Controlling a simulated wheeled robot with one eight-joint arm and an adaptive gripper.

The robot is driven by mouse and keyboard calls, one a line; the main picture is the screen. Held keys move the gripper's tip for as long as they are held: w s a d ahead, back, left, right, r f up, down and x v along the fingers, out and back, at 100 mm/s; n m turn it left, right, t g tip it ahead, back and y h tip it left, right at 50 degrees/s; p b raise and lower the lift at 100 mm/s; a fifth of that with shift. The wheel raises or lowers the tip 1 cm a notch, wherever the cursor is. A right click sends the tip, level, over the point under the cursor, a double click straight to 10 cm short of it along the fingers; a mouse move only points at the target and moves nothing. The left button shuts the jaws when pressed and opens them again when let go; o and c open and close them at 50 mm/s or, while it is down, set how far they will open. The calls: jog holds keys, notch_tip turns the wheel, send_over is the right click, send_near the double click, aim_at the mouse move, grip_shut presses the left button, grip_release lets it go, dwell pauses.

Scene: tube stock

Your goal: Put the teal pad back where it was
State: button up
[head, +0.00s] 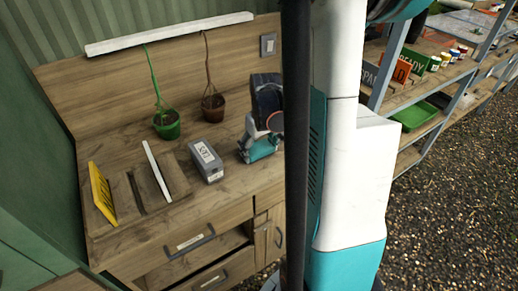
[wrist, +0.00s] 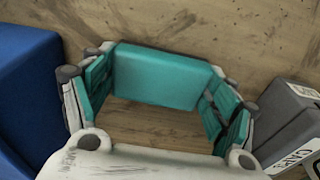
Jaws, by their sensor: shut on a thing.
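The teal pad (wrist: 165,78) is a plain block held across the tips of my gripper (wrist: 158,95), between its two teal-lined fingers. In the head view my gripper (head: 261,143) is low over the wooden worktop, right of a grey labelled box, with teal showing at its tips. The pad is close to the wood; I cannot tell whether it touches it. My arm hides part of the worktop's right end.
The grey box (head: 207,161) also shows close to my right finger in the wrist view (wrist: 293,128). A blue object (wrist: 28,95) is close on the left there. Two potted plants (head: 166,126) stand behind. A yellow sign (head: 102,193) and white strip (head: 157,171) are at left.

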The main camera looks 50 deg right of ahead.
aim_at(261, 151)
jog(key=shift+f, duration=0.15)
jog(key=o, duration=1)
jog(key=shift+o, duration=0.2)
notch_tip(261, 151, up, 12)
jog(key=s+p, duration=0.1)
jog(key=p, duration=0.3)
jog(key=shift+s+a, duration=0.2)
jog(key=shift+s, duration=0.05)
